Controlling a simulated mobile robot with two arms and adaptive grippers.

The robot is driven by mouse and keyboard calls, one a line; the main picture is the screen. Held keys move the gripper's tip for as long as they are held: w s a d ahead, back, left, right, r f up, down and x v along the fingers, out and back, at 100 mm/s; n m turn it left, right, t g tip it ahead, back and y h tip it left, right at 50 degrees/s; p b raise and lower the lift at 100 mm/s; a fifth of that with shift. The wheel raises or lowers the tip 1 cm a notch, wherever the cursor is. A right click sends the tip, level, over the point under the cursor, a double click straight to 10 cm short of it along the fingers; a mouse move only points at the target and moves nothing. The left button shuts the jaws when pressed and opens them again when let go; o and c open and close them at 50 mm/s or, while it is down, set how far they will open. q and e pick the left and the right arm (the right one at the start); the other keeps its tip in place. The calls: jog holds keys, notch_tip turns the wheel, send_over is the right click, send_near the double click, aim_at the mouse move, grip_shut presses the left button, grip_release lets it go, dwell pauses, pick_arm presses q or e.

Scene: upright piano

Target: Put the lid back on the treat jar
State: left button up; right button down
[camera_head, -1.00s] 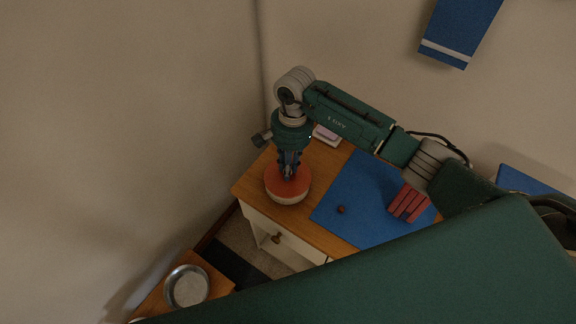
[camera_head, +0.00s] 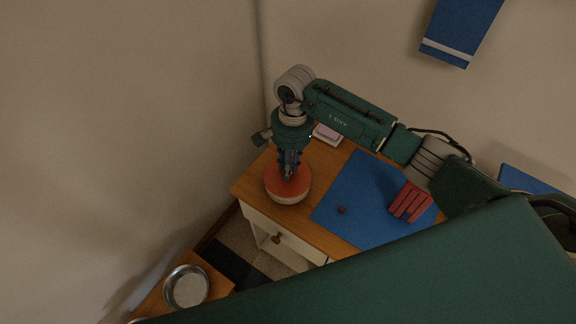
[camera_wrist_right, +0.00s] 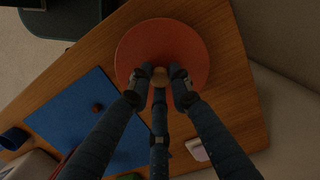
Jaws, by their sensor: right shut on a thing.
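The treat jar (camera_head: 288,199) stands on the wooden top of a small cabinet, near its left corner, with a pale body showing below the lid. The orange-red lid (camera_head: 275,181) sits on top of the jar and looks level. In the right wrist view the round lid (camera_wrist_right: 165,38) covers the jar from above. My right gripper (camera_head: 288,177) points straight down over the lid. Its fingers (camera_wrist_right: 160,75) are shut on the lid's small wooden knob (camera_wrist_right: 160,88). Whether the lid is fully seated on the rim cannot be told. My left gripper is not in view.
A blue mat (camera_head: 358,205) on the cabinet top (camera_head: 318,232) bears a small brown ball (camera_head: 342,210) and a red slatted block (camera_head: 411,202). A pale pink-topped item (camera_head: 327,134) lies behind the arm. A metal bowl (camera_head: 186,287) stands lower left. Walls are close behind.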

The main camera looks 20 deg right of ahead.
jog(key=shift+f+b, duration=0.2)
jog(key=shift+b, duration=0.85)
dwell(1.4)
jog(key=c, duration=1)
grip_release()
jog(key=shift+r+p, duration=1.7)
jog(key=shift+r, duration=1.85)
jog(key=shift+c, duration=0.6)
